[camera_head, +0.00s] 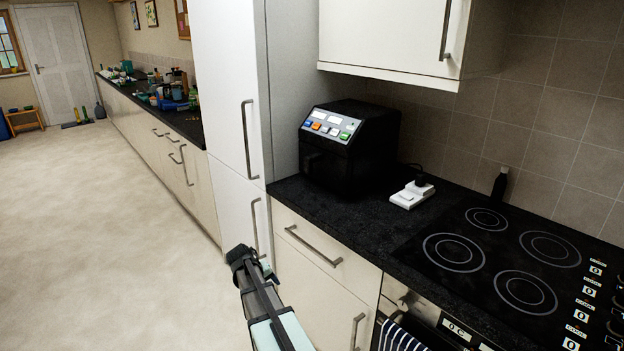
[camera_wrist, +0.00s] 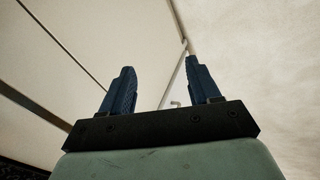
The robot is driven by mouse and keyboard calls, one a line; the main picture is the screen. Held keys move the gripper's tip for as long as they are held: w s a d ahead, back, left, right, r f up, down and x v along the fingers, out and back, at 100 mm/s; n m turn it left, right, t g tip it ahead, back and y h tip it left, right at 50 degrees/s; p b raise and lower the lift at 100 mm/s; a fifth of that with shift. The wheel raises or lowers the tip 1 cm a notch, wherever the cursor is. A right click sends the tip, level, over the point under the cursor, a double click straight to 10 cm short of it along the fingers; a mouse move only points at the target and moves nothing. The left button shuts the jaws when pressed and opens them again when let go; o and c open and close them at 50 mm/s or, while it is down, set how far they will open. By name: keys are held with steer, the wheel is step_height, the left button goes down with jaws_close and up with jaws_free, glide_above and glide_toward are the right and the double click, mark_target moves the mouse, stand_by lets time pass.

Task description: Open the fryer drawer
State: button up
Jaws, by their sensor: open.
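The fryer (camera_head: 365,150) is a black box with a sloped panel of coloured buttons. It stands on the dark worktop beside the tall white cupboard in the head view. Its drawer front (camera_head: 326,166) is below the panel, faces left and is very dark. The drawer looks closed, but its handle is hard to make out. My gripper (camera_head: 255,262) is low in front of the cupboards, below worktop height and well apart from the fryer. In the wrist view my gripper (camera_wrist: 160,82) has its two blue fingers apart with nothing between them. The fryer does not show there.
The tall cupboard (camera_head: 228,95) rises left of the fryer. A wall cupboard (camera_head: 385,35) hangs above. A white socket block (camera_head: 411,195) and the hob (camera_head: 510,250) are to the right. Bar handles (camera_head: 313,246) stick out near my gripper. The floor (camera_head: 110,220) at left is clear.

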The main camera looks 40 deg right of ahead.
steer(key=w+d+r+m+h, duration=0.1)
steer(key=w+d+r+h, duration=0.1)
steer(key=w+d+r, duration=0.4)
steer(key=w+d+r+m+h, duration=0.1)
steer(key=d+r+m+h, duration=0.15)
steer(key=r, duration=0.55)
steer(key=w+d+r+m+h, duration=0.1)
steer(key=w+d+r+h, duration=0.1)
steer(key=w+d+r, duration=0.45)
steer(key=m+h, duration=0.6)
steer(key=m, duration=0.5)
glide_toward(312, 160)
steer(key=shift+g, duration=0.4)
steer(key=d, duration=0.3)
steer(key=w+d, duration=0.1)
steer(key=d, duration=0.3)
steer(key=w+d+f, duration=0.1)
steer(key=d, duration=0.3)
steer(key=shift+w+d+f, duration=0.1)
steer(key=shift+d, duration=0.15)
steer(key=shift+c, duration=0.2)
jaws_close()
